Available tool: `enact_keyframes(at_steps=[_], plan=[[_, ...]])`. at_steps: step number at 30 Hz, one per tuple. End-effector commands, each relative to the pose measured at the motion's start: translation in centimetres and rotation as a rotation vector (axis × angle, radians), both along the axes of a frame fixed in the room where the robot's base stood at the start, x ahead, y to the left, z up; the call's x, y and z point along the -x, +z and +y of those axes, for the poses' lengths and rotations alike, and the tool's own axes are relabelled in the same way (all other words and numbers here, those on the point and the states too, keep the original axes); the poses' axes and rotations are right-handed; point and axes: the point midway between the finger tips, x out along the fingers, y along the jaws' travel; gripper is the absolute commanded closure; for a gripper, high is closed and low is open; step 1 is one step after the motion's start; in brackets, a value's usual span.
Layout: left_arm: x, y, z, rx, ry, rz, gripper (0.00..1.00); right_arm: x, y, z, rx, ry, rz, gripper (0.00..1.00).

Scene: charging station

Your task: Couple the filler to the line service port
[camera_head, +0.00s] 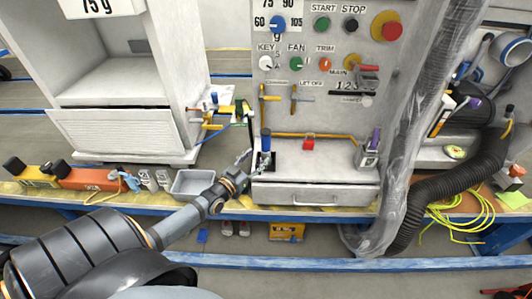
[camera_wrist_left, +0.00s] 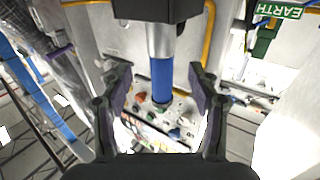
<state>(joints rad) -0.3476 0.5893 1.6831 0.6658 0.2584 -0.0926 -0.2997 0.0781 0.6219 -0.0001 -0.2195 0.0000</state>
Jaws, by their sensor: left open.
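A blue-handled tool (camera_head: 266,140), which may be the filler, stands upright in a dark holder at the left front of the charging station. In the left wrist view its blue grip (camera_wrist_left: 162,80), silver collar and black block lie between my fingers. My left gripper (camera_head: 243,162) is open just left of the tool; its two dark pads (camera_wrist_left: 160,92) stand on either side of the blue grip, apart from it. A purple-handled tool (camera_head: 373,140) stands in a holder at the station's right. I cannot tell which fitting is the line service port. My right gripper is not in view.
The control panel (camera_head: 330,60) has knobs and valve levers; a brass pipe (camera_head: 320,135) with a red block runs below. A wrapped column (camera_head: 415,120) and black hose (camera_head: 440,185) stand right. A grey tray (camera_head: 190,184) and orange box (camera_head: 92,178) lie on the bench left.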

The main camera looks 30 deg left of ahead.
Motion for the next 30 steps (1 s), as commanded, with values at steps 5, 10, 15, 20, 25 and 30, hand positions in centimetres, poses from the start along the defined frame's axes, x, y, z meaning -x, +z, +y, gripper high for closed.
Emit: enact_keyframes(at_steps=[5, 10, 15, 20, 25, 30], plan=[[-1.3, -0.2, 0.0, 0.001, 0.001, 0.003, 0.39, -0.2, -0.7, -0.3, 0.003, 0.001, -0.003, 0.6], [-2.6, -0.2, 0.0, 0.0, 0.001, -0.001, 0.39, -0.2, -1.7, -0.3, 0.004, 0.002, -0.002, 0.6], [-5.6, -0.3, -0.1, 0.001, 0.001, -0.002, 0.39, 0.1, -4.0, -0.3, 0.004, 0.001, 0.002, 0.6], [-6.5, 0.2, -0.1, 0.0, 0.001, 0.003, 0.39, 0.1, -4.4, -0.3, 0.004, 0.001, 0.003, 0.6], [-6.5, 0.3, -0.1, 0.0, 0.001, 0.004, 0.39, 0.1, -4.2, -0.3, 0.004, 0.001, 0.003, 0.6], [-6.5, 0.3, -0.1, 0.0, 0.001, 0.004, 0.62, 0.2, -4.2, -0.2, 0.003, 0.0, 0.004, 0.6]])
